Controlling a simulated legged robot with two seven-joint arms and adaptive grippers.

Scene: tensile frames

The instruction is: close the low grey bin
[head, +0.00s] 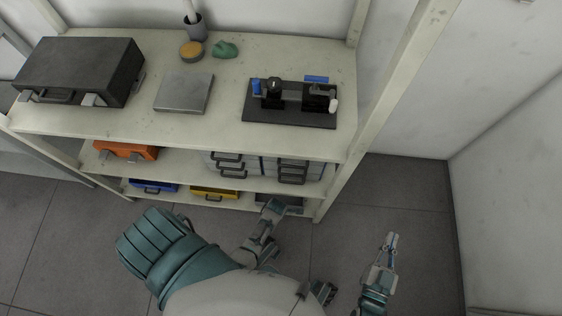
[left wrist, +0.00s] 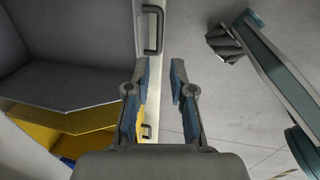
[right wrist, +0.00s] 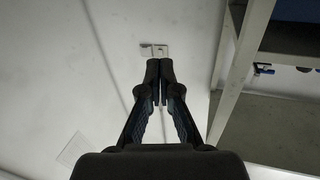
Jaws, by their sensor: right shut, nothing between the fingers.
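The low grey bin (head: 293,209) is at the right end of the bottom shelf, partly hidden by my left gripper and the shelf above. In the left wrist view a grey bin's dark handle (left wrist: 153,30) shows at the top, beside broad grey surfaces. How far the bin stands out is hard to tell. My left gripper (head: 272,205) is at the left part of the bin; in its wrist view its fingers (left wrist: 159,68) are apart with nothing between them. My right gripper (head: 392,242) is shut and empty over the floor, right of the shelf; its fingertips (right wrist: 160,65) meet in its wrist view.
A yellow bin (head: 214,192) and a blue bin (head: 153,186) sit left on the bottom shelf. Grey drawers (head: 228,164) and an orange case (head: 124,150) are on the middle shelf. A shelf post (head: 376,110) stands at the right. Floor right of it is clear.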

